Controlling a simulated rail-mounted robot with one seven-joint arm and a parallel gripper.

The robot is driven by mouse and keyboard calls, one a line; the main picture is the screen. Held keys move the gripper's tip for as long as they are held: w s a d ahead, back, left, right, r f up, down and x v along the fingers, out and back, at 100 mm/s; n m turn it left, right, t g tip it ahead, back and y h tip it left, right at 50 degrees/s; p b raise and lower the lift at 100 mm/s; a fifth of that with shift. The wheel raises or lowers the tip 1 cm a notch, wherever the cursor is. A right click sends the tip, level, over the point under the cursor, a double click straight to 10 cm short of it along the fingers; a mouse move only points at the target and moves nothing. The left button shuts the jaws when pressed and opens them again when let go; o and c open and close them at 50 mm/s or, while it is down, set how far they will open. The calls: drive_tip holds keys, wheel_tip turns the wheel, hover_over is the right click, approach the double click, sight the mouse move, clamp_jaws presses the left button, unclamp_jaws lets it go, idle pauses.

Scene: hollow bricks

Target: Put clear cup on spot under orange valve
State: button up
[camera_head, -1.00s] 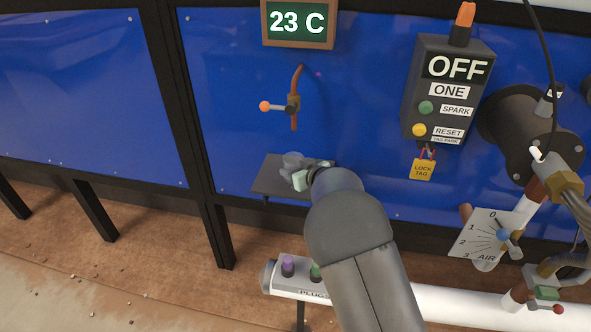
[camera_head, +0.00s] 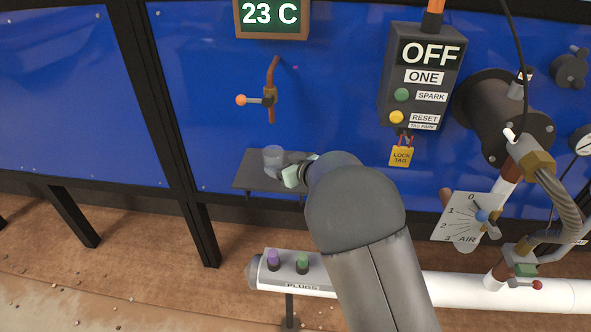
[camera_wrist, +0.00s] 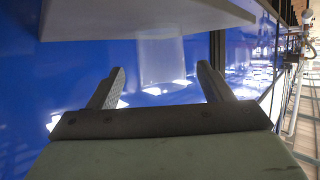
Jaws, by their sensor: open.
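The clear cup (camera_head: 273,158) stands upright on a small dark grey shelf (camera_head: 252,181) fixed to the blue wall. The orange-handled valve (camera_head: 268,99) is on the wall above the cup, on a copper pipe pointing down. My gripper (camera_head: 290,171) is just right of the cup, apart from it, with its far parts partly hidden by my arm. The spot under the valve cannot be made out.
A dark control box (camera_head: 422,80) with a yellow lock tag (camera_head: 401,156) hangs on the wall to the right. A white pipe (camera_head: 460,290) with purple and green plugs runs below. An air dial (camera_head: 467,217) and hoses stand at right. The space left of the shelf is clear.

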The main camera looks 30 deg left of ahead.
drive_tip(key=w+d+r+m+t+h, duration=0.1)
drive_tip(key=d+r+m+t+h, duration=0.15)
drive_tip(key=d, duration=0.95)
drive_tip(key=w+d+r+m+t+h, duration=0.1)
drive_tip(key=d+r+m+h, duration=0.2)
drive_tip(key=d, duration=0.9)
drive_tip(key=w+d+r+m+t+h, duration=0.1)
drive_tip(key=w+d+m+h, duration=0.2)
drive_tip(key=d, duration=0.9)
drive_tip(key=s+d+f+m+g+h, duration=0.1)
drive_tip(key=s+d+m+g+h, duration=0.25)
drive_tip(key=s+d, duration=0.85)
drive_tip(key=s+d+f+g, duration=0.1)
drive_tip(key=s+d+g, duration=0.1)
drive_tip(key=s, duration=0.7)
drive_tip(key=s+d+f+m+g, duration=0.1)
drive_tip(key=s+d+g, duration=0.2)
drive_tip(key=s, duration=0.7)
drive_tip(key=shift+d+m+h, duration=0.3)
drive_tip(key=shift+d, duration=0.4)
drive_tip(key=shift+r, duration=0.1)
drive_tip(key=shift+r+p, duration=0.3)
drive_tip(key=shift+r, duration=0.2)
